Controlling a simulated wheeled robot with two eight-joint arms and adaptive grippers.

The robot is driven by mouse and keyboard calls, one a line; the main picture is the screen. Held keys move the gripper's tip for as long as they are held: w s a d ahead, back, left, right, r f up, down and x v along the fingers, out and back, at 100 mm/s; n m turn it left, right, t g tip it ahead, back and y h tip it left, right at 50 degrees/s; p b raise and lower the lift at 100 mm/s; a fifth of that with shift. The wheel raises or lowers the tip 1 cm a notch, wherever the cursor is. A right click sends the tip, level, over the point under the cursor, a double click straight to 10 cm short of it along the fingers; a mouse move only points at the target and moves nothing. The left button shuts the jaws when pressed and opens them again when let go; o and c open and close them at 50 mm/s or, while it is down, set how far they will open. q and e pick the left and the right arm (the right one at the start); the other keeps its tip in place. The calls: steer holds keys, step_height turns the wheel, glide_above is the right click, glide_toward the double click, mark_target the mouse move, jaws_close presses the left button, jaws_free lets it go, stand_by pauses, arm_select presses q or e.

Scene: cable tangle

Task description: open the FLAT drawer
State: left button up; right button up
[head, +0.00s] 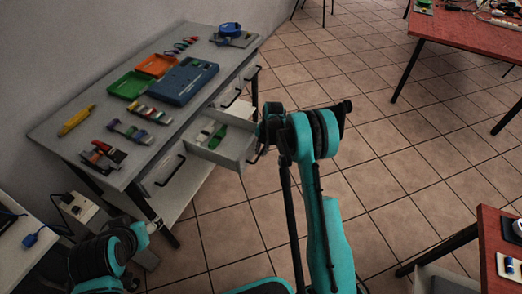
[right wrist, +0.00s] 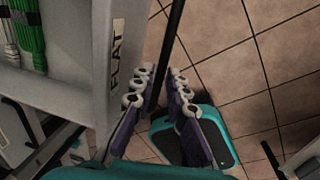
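The FLAT drawer (head: 213,151) stands pulled out from the grey workbench, with green and white items inside. In the right wrist view its front (right wrist: 98,75) bears the label FLAT, and green and white bundles show inside at the upper left. Its black bar handle (right wrist: 175,28) runs between the fingers of my right gripper (right wrist: 160,85), which look closed on it. In the head view my right gripper (head: 262,142) is at the drawer front, partly hidden by my arm. My left gripper (head: 152,226) is low at the left, near the bench's front leg; its fingers are unclear.
The bench top (head: 120,98) holds green and orange trays, a blue case (head: 182,82), tools and a blue coil. Other closed drawers with black handles flank the open one. A red table (head: 460,30) stands at the upper right. The tiled floor between is clear.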

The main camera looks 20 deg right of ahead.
steer(key=shift+o, duration=0.7)
step_height(320, 180, up, 12)
steer(key=s+d, duration=0.1)
steer(key=shift+s+d, duration=0.25)
steer(key=shift+d, duration=0.05)
steer(key=s+a+r+m+t+h, duration=0.1)
steer(key=s+a+r+m+t, duration=0.35)
steer(key=s+r+m, duration=0.95)
steer(key=s+a+m, duration=0.2)
steer(key=s+m, duration=0.4)
steer(key=s, duration=0.2)
steer(key=s+a+m+t, duration=0.1)
steer(key=s+a+m, duration=0.1)
steer(key=s+m, duration=0.5)
steer(key=shift+s+a+f+h, duration=0.15)
steer(key=shift+s+a+h, duration=0.15)
steer(key=shift+s, duration=0.8)
